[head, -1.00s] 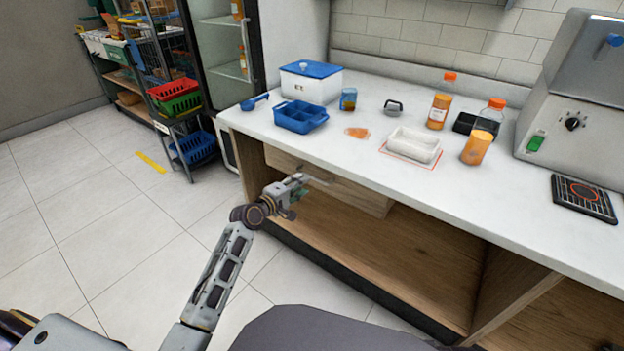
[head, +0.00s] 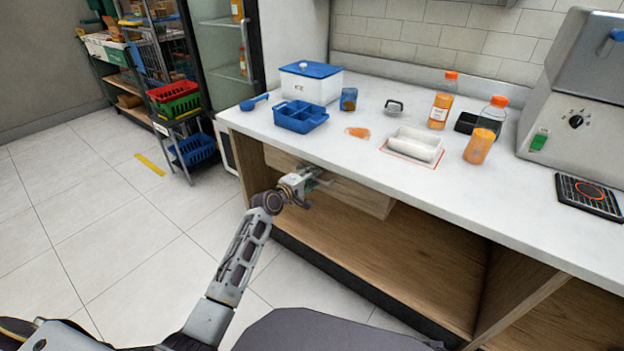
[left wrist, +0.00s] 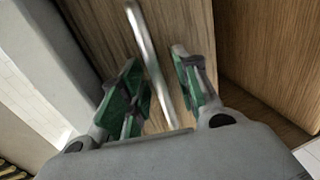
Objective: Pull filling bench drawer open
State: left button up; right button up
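My left gripper (head: 318,177) is at the drawer front and hides most of the handle in the head view. In the left wrist view, its green-padded fingers (left wrist: 156,72) are open, one on each side of the handle, with gaps showing. My right gripper is in neither view.
An open wooden shelf space (head: 400,265) lies below the drawer.

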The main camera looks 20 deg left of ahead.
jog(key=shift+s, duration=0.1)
pick_arm(q)
grip_shut()
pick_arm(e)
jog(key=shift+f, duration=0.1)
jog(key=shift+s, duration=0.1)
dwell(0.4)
